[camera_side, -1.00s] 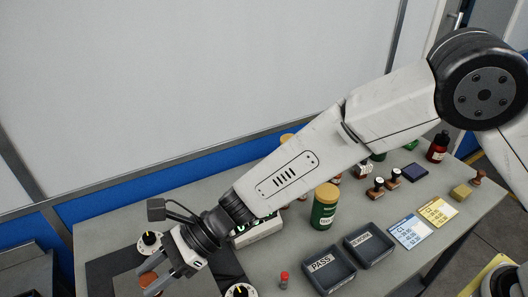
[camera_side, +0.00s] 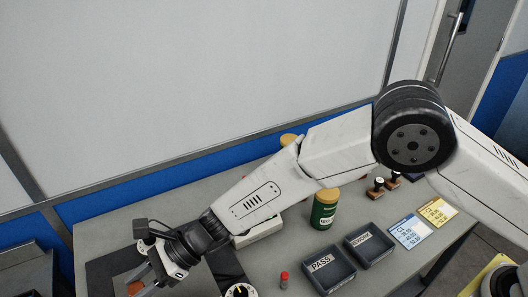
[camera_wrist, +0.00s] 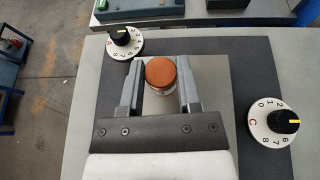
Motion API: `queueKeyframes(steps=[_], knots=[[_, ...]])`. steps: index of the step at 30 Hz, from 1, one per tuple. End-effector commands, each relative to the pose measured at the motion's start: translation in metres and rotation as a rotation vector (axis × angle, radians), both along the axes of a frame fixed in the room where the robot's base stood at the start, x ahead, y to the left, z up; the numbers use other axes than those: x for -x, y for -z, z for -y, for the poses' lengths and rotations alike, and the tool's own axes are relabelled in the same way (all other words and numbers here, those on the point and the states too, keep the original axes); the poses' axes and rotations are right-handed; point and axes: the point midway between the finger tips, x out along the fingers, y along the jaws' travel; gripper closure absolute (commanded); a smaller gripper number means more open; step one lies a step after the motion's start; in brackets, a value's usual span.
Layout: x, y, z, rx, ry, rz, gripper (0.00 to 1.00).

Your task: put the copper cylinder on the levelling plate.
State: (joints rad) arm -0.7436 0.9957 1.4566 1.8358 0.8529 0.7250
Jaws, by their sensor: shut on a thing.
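The copper cylinder shows in the wrist view as a round orange-brown top (camera_wrist: 162,71) with a paler side below it. It is between the two fingers of my gripper (camera_wrist: 160,78), which is shut on it. In the side view my gripper (camera_side: 146,286) is low at the left, and the copper (camera_side: 134,287) shows partly behind its fingers. A lighter grey square (camera_wrist: 214,72) lies under the fingers on a dark slab (camera_wrist: 252,72); I take the square to be the levelling plate. The fingers hide much of it. I cannot tell whether the cylinder touches it.
Dial A (camera_wrist: 123,40) and dial C (camera_wrist: 272,125) flank my fingers. A small red-topped item (camera_side: 284,280) stands to the right of the slab. Further right are the PASS tray (camera_side: 328,270), a second tray (camera_side: 368,246) and a green jar (camera_side: 324,210).

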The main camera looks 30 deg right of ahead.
Motion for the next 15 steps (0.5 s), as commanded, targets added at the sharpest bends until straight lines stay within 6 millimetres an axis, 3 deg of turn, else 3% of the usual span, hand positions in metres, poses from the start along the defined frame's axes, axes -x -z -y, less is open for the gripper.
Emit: queueKeyframes(steps=[6,15], knots=[[0.001,0.023,0.0,0.0,-0.001,-0.001,1.0],[0.0,0.025,0.0,-0.001,0.0,0.0,1.0]])
